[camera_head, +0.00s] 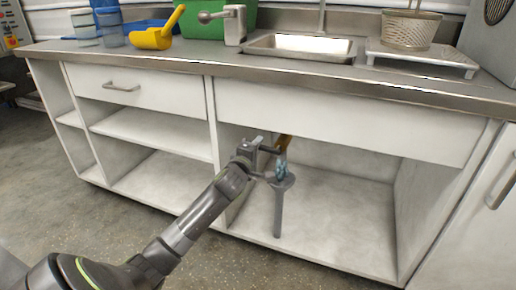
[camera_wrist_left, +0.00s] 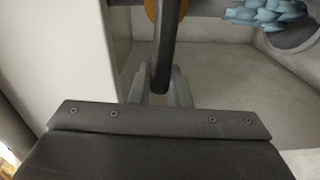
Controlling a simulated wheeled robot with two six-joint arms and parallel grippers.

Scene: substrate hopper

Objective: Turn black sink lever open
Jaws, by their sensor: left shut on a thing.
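In the left wrist view the black lever (camera_wrist_left: 163,50) runs down from the top between the grey fingers of my left gripper (camera_wrist_left: 160,92). The gripper is shut on its lower end. An orange-brown part (camera_wrist_left: 165,8) shows at the lever's top. In the head view my left gripper (camera_head: 262,161) reaches under the sink, beside a grey upright pipe (camera_head: 279,212) with a flange. The orange-brown part (camera_head: 284,142) and light blue pieces (camera_head: 281,168) show above the flange. The lever is too small to make out clearly there. My right gripper is not in view.
The steel sink (camera_head: 300,46) is set in the counter (camera_head: 130,57) above. White cabinet panels (camera_head: 350,119) and a divider (camera_wrist_left: 70,50) stand close around the gripper. A yellow scoop (camera_head: 155,36), a green bin (camera_head: 203,26) and a wire basket (camera_head: 410,30) are on the counter.

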